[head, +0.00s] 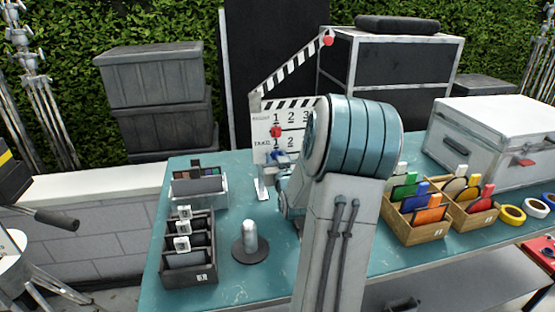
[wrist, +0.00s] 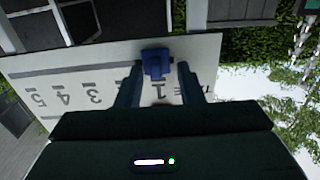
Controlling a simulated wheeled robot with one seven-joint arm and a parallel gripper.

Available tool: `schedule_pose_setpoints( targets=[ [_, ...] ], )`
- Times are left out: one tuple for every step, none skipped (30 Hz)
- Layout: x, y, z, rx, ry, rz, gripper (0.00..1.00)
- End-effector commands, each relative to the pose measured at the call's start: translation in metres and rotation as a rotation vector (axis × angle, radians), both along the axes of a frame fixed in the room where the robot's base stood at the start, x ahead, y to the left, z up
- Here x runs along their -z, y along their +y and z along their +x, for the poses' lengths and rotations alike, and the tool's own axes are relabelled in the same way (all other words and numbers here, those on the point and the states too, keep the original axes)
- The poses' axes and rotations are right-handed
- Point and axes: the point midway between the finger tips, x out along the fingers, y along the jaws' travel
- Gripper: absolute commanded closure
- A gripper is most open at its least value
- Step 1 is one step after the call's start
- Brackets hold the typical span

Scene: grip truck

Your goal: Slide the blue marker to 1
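The white clapperboard (head: 262,149) stands upright on the teal table, with rows of numbers on it. A red marker (head: 276,132) sits on its upper row. In the wrist view the board (wrist: 50,68) appears upside down, with 5, 4, 3 and 1 readable. My gripper (wrist: 158,75) has one finger on each side of the blue marker, with narrow gaps showing. My arm hides most of the gripper in the head view.
A dark divided box (head: 190,272) and a grey cylinder on a round base (head: 250,244) stand left of my arm. Wooden boxes (head: 420,233) of coloured items, tape rolls (head: 513,214) and a white case (head: 490,135) are at the right.

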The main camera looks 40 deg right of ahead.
Motion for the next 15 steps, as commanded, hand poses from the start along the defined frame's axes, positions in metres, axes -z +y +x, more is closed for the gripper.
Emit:
schedule_pose_setpoints(
  targets=[
    [-0.001,0.001,0.001,-0.003,-0.002,-0.001,0.67],
    [-0.001,0.001,0.001,-0.003,-0.002,-0.001,0.67],
    [-0.001,0.001,0.001,-0.003,-0.002,-0.001,0.67],
    [-0.001,0.001,0.001,-0.003,-0.001,-0.002,0.67],
    [-0.001,0.001,0.0,-0.003,-0.001,-0.002,0.67],
    [-0.001,0.002,-0.002,-0.003,-0.001,-0.002,0.67],
    [0.0,0.003,-0.003,-0.003,-0.001,-0.002,0.67],
    [0.0,0.004,-0.006,-0.002,-0.001,-0.003,0.67],
    [0.0,0.006,-0.009,-0.002,-0.001,-0.003,0.67],
    [0.0,0.008,-0.013,-0.002,-0.001,-0.003,0.67],
    [0.0,0.01,-0.017,-0.002,0.0,-0.002,0.67],
    [0.0,0.013,-0.023,-0.002,0.0,-0.003,0.67],
    [0.0,0.015,-0.029,-0.001,0.0,-0.004,0.67],
    [0.0,0.018,-0.034,0.0,0.0,-0.004,0.67],
    [0.0,0.021,-0.042,0.002,0.0,-0.004,0.67]
  ],
)
